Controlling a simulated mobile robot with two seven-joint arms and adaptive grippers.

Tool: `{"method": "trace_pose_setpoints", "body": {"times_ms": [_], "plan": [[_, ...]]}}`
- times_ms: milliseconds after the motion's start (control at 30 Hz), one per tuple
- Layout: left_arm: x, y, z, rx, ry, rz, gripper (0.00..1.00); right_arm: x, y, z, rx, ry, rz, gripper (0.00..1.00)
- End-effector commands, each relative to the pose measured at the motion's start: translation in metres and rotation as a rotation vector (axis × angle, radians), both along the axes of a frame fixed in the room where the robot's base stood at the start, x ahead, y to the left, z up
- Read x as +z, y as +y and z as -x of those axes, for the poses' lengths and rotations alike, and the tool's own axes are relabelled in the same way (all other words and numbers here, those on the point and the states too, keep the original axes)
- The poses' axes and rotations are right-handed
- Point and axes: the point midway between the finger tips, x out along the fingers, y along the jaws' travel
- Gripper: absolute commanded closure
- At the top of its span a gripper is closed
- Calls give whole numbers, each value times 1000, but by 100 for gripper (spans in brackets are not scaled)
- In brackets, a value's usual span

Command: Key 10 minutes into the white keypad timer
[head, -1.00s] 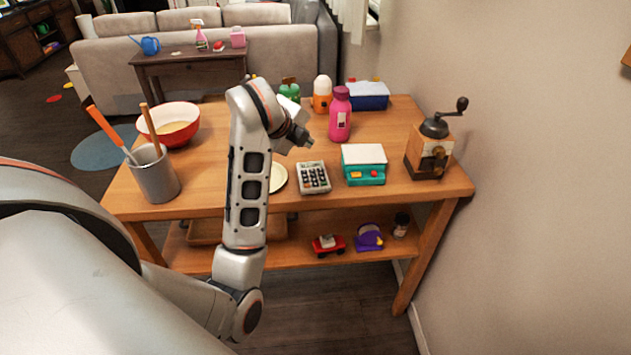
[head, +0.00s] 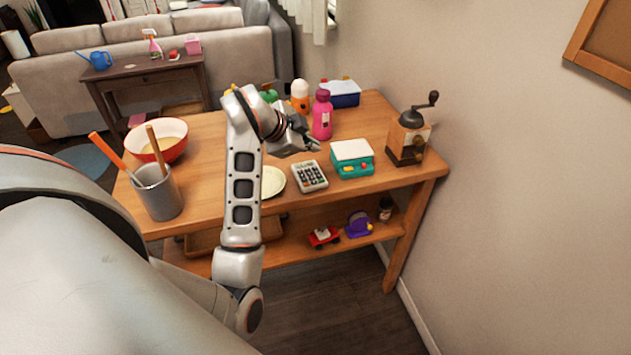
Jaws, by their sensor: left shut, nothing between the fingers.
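The white keypad timer (head: 310,177) lies on the wooden table near its front edge, with its dark keys facing up and a small display at its far end. The display is too small to read. My left gripper (head: 314,146) is shut and empty above the table, just beyond the timer's far end in the picture. I see no clear contact between its fingertips and the keys. My right gripper is not in view.
A teal scale (head: 352,160) stands right of the timer, and a cream plate (head: 272,182) lies left. A pink bottle (head: 322,117) stands behind, a coffee grinder (head: 409,140) at right. A utensil pot (head: 158,192) and red bowl (head: 162,140) stand left.

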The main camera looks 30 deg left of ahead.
Motion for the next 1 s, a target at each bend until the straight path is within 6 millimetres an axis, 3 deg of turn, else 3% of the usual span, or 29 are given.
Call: {"method": "trace_pose_setpoints", "body": {"times_ms": [567,767,1000], "plan": [[-3,0,0,11,1,16,100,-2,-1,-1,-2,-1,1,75],[-18,1,0,10,2,14,100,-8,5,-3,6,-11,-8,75],[-51,1,1,10,5,13,100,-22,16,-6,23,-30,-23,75]]}}
